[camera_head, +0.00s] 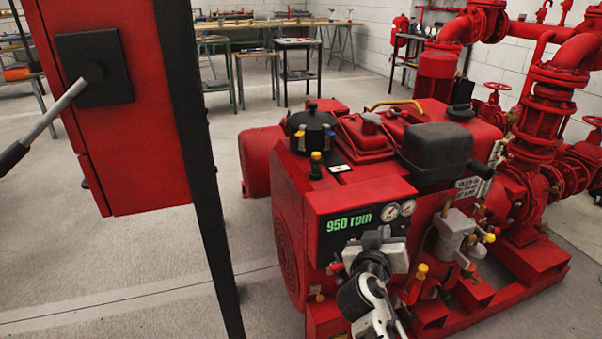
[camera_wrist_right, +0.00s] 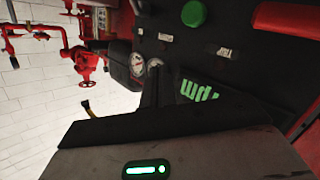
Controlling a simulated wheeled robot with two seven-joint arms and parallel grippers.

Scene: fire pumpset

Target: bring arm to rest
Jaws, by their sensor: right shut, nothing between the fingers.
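My right gripper (camera_head: 376,238) is shut and empty in front of the pump engine's control panel (camera_head: 334,206). The panel's green display reads "950 rpm" (camera_head: 349,221), with two round gauges (camera_head: 399,211) beside it. In the right wrist view, the shut fingers (camera_wrist_right: 156,88) point toward the dark panel, between a gauge (camera_wrist_right: 138,65) and the green lettering (camera_wrist_right: 198,90). I cannot tell whether they touch the panel. A green round button (camera_wrist_right: 194,13) also shows there. My left gripper is not in view.
A red cabinet (camera_head: 125,150) with a grey lever (camera_head: 60,107) stands at the left on a black post (camera_head: 197,150). Red pipes and valves (camera_head: 550,110) rise at the right. Workbenches (camera_head: 270,30) stand at the back. The floor (camera_head: 120,260) between cabinet and engine is clear.

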